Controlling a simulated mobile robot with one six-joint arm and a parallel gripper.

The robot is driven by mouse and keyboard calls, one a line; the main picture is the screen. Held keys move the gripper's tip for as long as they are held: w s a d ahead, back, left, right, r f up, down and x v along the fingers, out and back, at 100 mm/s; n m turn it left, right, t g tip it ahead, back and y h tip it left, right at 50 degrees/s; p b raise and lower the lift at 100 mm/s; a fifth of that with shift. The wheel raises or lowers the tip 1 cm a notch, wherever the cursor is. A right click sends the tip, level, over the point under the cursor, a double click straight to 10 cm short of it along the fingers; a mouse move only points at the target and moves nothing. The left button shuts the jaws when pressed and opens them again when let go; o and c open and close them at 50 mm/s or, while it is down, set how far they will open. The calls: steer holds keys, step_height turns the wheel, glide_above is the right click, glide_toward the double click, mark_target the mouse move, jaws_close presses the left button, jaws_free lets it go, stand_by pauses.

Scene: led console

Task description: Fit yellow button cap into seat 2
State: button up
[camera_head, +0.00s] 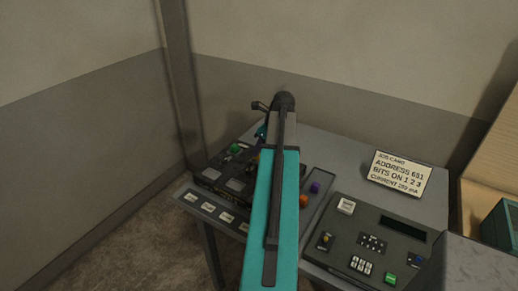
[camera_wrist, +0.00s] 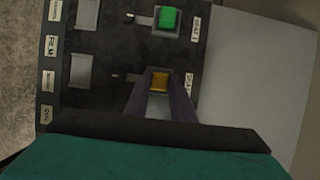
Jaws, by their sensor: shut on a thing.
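The yellow button cap (camera_wrist: 160,82) is between the fingertips of my gripper (camera_wrist: 160,90) in the wrist view. My gripper is shut on it. The cap is over or at the dark console (camera_wrist: 112,55), beside a partly hidden white label (camera_wrist: 188,84). I cannot tell whether the cap is down in a seat or just above it. A green cap (camera_wrist: 168,18) stands in the console further up in the picture, beside another label. In the head view the console (camera_head: 205,172) is at the left of the table, and my arm hides much of it and the fingertips.
A narrow tray with a purple cap (camera_head: 315,187) and an orange cap (camera_head: 303,201) lies right of my arm. A second control panel (camera_head: 340,240) is at the table's right front. A white card (camera_head: 398,174) stands behind it. Walls close off the back and left.

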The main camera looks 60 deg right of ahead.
steer(key=shift+f, duration=0.85)
stand_by(1.4)
steer(key=o, duration=1.1)
steer(key=shift+r, duration=0.1)
steer(key=b+v, duration=0.3)
steer(key=v, duration=1)
steer(key=shift+r+b, duration=0.25)
steer(key=shift+b, duration=0.1)
steer(key=shift+s, duration=0.1)
